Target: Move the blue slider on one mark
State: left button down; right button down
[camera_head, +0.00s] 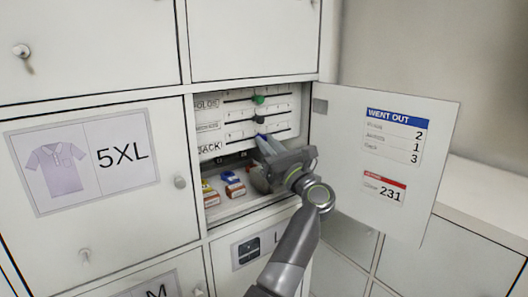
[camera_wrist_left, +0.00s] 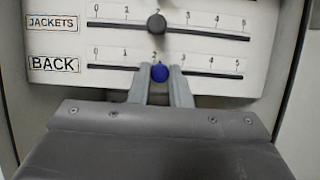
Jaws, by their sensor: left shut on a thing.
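The blue slider (camera_wrist_left: 160,72) is a round blue knob on the row labelled BACK (camera_wrist_left: 53,64). It sits at about mark 2 of a scale from 0 to 5. My left gripper (camera_wrist_left: 160,85) is shut on it, one finger on each side. In the head view the same left gripper (camera_head: 265,145) reaches into the open locker, its fingers at the panel's lowest row. The panel (camera_head: 282,117) is white with several slotted scales. My right gripper is not in view.
A dark slider (camera_wrist_left: 156,24) stands near 2 on the JACKETS row, with a green slider (camera_head: 259,99) above. Small boxes (camera_head: 234,188) lie on the locker floor. The open door (camera_head: 338,150) on the right bears a WENT OUT card (camera_head: 394,136) reading 2, 1, 3.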

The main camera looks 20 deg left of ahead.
pick_arm(q)
jog(key=shift+s+a, duration=0.2)
jog(key=shift+s, duration=0.05)
jog(key=c, duration=1.6)
grip_release()
jog(key=shift+s+a, duration=0.1)
jog(key=shift+s, duration=0.05)
jog(key=shift+o, duration=1.4)
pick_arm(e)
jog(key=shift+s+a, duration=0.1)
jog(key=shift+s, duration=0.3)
pick_arm(q)
jog(key=shift+f, duration=0.1)
